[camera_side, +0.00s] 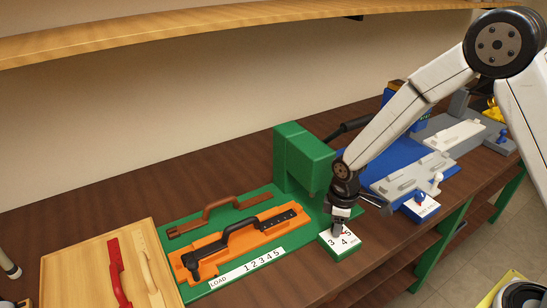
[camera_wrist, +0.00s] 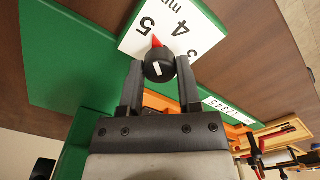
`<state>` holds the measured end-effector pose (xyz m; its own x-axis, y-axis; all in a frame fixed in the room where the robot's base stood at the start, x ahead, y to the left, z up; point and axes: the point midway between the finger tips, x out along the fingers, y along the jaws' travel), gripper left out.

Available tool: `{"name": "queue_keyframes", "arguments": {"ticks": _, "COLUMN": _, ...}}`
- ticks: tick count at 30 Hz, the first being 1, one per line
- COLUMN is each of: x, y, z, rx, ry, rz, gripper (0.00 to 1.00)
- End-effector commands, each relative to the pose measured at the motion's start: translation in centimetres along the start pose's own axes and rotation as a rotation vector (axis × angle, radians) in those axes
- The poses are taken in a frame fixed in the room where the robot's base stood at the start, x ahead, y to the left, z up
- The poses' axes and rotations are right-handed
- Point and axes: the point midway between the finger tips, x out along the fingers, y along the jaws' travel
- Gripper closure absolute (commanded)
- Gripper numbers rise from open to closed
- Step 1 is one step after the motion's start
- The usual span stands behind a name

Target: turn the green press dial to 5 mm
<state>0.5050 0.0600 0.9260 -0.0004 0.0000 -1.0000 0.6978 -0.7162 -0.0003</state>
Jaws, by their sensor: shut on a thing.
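The green press dial is a green block with a white plate (camera_side: 340,239) marked 3, 4, 5 and mm; the plate also shows in the wrist view (camera_wrist: 183,50). Its black round knob (camera_wrist: 160,66) carries a white mark and a red pointer (camera_wrist: 156,42). The pointer aims between 4 and 5, closer to the 5. My gripper (camera_side: 338,226) points down over the plate, and in the wrist view its two fingers (camera_wrist: 161,75) are shut on the knob, one on each side. In the side view the knob is mostly hidden by the fingers.
The green press (camera_side: 303,158) stands just behind the dial. Left of it, an orange fixture (camera_side: 240,248) holds a black handle. A wooden tray (camera_side: 65,270) with red and cream handles lies far left. A blue station with its own dial (camera_side: 421,207) stands to the right.

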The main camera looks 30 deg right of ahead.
Motion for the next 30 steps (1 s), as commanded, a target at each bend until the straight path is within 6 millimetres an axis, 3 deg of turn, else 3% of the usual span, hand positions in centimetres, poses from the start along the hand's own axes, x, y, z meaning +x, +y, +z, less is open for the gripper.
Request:
{"name": "queue_keyframes", "arguments": {"ticks": 9, "x": -0.07, "y": 0.03, "z": -0.02, "rx": -0.139, "ry": 0.001, "rz": 0.001, "gripper": 1.0}}
{"name": "queue_keyframes", "arguments": {"ticks": 23, "x": -0.08, "y": 0.03, "z": -0.04, "rx": -0.162, "ry": 0.001, "rz": 0.001, "gripper": 1.0}}
{"name": "queue_keyframes", "arguments": {"ticks": 24, "x": -0.08, "y": 0.03, "z": -0.04, "rx": -0.162, "ry": 0.001, "rz": 0.001, "gripper": 0.54}}
{"name": "queue_keyframes", "arguments": {"ticks": 27, "x": -0.07, "y": 0.03, "z": -0.04, "rx": -0.161, "ry": 0.001, "rz": 0.001, "gripper": 0.22}}
{"name": "queue_keyframes", "arguments": {"ticks": 30, "x": -0.05, "y": 0.02, "z": -0.03, "rx": -0.16, "ry": 0.001, "rz": 0.001, "gripper": 0.21}}
